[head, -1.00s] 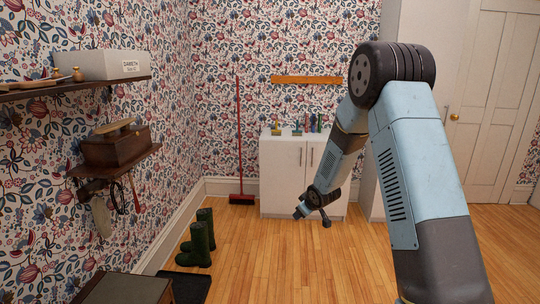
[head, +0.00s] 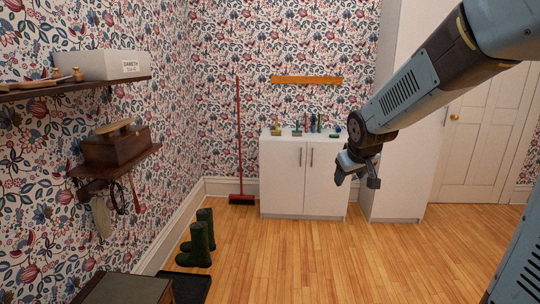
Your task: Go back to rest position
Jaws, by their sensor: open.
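My gripper (head: 357,180) hangs from my arm, which reaches in from the right side of the head view. Its two dark fingertips stand apart with nothing between them. It shows in front of the right part of the white cabinet (head: 283,178) and the tall white cupboard (head: 402,190), apart from the things on the cabinet top.
Several small coloured items stand on the cabinet top, among them a green one (head: 296,131). A red broom (head: 239,150) leans on the back wall. Green boots (head: 198,240) stand by the left wall under shelves (head: 115,162). The wooden floor (head: 330,262) is clear in the middle.

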